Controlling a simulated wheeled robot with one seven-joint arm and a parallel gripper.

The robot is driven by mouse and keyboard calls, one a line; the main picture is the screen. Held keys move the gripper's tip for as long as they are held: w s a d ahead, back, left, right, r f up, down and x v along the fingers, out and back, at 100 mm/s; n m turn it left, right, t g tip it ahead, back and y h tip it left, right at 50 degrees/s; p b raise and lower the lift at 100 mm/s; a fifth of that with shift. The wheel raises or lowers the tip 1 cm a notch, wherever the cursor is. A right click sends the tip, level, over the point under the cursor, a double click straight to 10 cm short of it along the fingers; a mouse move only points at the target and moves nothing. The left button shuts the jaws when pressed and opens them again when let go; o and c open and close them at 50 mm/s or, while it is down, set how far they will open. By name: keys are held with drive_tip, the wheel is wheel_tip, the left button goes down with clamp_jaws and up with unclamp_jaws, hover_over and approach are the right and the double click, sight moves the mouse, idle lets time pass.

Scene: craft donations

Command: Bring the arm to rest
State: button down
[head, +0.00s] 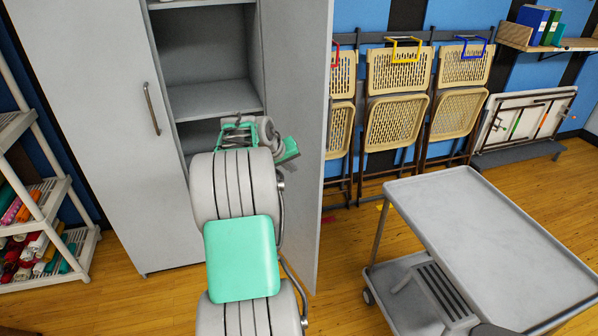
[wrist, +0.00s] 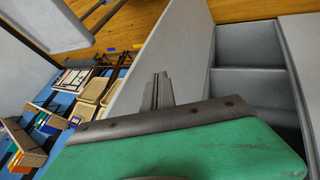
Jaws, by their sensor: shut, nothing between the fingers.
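My gripper (wrist: 158,90) shows in the wrist view with its two grey fingers together and nothing between them. In the head view my arm rises in front of the grey cabinet (head: 85,90), and its far end is by the cabinet's open right side. The arm's own links hide most of the gripper there, so I cannot see the fingertips. The open cabinet door (head: 297,120) stands just right of my arm. It also shows close to the fingers in the wrist view (wrist: 165,60); I cannot tell the exact gap.
A grey cart (head: 490,235) with a bare top stands at the right. Tan folding chairs (head: 397,100) hang on the back wall. A white rack (head: 45,215) with colored rolls stands at the left. The visible cabinet shelves (head: 210,98) look empty. Some wooden floor (head: 340,260) is clear between door and cart.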

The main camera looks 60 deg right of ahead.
drive_tip(key=s+a+r, duration=0.1)
drive_tip(key=a+r, duration=0.2)
drive_tip(key=r, duration=0.2)
drive_tip(key=s+a+f+m+y, duration=0.1)
drive_tip(key=a+f+y, duration=0.2)
drive_tip(key=a+f, duration=0.55)
drive_tip(key=a+f+y, duration=0.3)
drive_tip(key=a+f, duration=0.2)
drive_tip(key=a, duration=0.7)
drive_tip(key=w+a+r+n+t, duration=0.1)
drive_tip(key=a+n, duration=0.3)
drive_tip(key=a, duration=0.7)
drive_tip(key=w+a+r+n+t+y, duration=0.1)
drive_tip(key=w+a+r+n, duration=0.1)
drive_tip(key=a, duration=1)
drive_tip(key=w+a+r+n+t, duration=0.2)
drive_tip(key=a+r+n, duration=0.3)
drive_tip(key=a, duration=0.7)
drive_tip(key=shift+w+a+n, duration=0.25)
drive_tip(key=shift+w+n, duration=0.05)
drive_tip(key=shift+w, duration=0.05)
